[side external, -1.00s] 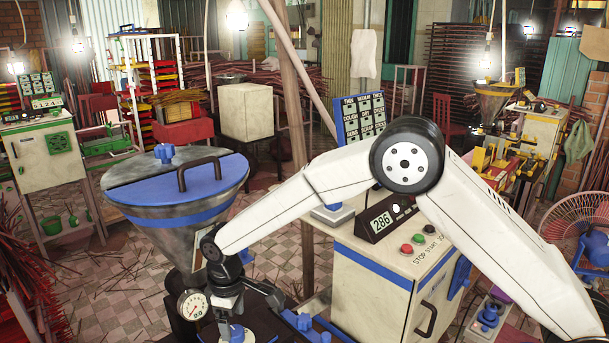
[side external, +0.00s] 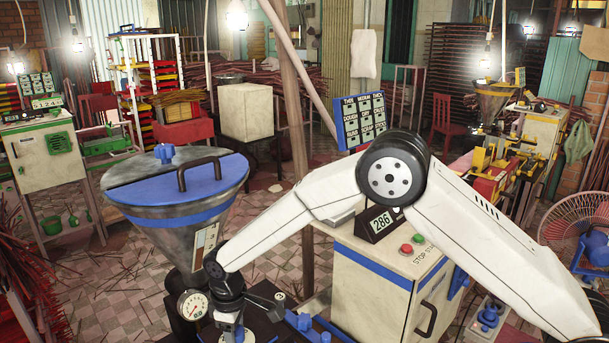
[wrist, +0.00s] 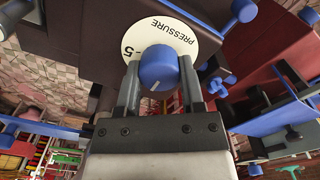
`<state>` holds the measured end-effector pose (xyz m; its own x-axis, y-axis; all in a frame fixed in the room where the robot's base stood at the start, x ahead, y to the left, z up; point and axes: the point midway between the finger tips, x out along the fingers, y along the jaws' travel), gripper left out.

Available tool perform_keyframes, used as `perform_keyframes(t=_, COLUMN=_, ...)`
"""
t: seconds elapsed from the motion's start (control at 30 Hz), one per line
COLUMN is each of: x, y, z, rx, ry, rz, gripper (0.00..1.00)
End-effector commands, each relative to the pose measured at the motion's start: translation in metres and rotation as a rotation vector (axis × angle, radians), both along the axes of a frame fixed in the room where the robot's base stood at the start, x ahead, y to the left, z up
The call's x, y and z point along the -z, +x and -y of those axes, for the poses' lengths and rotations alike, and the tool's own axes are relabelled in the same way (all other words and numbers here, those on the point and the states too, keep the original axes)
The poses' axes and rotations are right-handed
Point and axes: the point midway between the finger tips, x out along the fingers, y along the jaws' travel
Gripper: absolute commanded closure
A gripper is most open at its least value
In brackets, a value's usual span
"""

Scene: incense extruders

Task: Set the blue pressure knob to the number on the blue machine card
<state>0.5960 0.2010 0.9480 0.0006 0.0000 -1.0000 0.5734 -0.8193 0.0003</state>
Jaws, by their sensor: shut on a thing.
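The blue pressure knob (wrist: 158,68) sits on a round white dial (wrist: 170,32) marked PRESSURE, with a 5 showing at its left. A pale pointer line on the knob faces the camera side. My gripper (wrist: 159,82) has one finger on each side of the knob and is shut on it. In the side external view my gripper (side external: 236,318) points down at the picture's bottom edge, where the knob is mostly hidden. A blue-framed card board (side external: 361,121) stands behind my arm; its headings include THIN and MEDIUM, but its numbers are too small to read.
A hopper with a blue lid (side external: 178,185) and a pressure gauge (side external: 193,304) stand close left of my gripper. A cream cabinet (side external: 375,280) with a display reading 286 (side external: 383,222) and buttons is to the right. Blue handles surround the dial in the wrist view.

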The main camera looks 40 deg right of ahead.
Motion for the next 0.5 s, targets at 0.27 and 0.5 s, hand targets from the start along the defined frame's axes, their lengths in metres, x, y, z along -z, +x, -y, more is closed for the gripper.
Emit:
perform_keyframes(t=0.27, x=-0.0003, y=0.0003, z=0.0005, rx=-0.02, ry=-0.001, rz=0.001, gripper=1.0)
perform_keyframes(t=0.5, x=-0.0004, y=0.0002, z=0.0003, rx=-0.108, ry=0.0, rz=0.0, gripper=1.0)
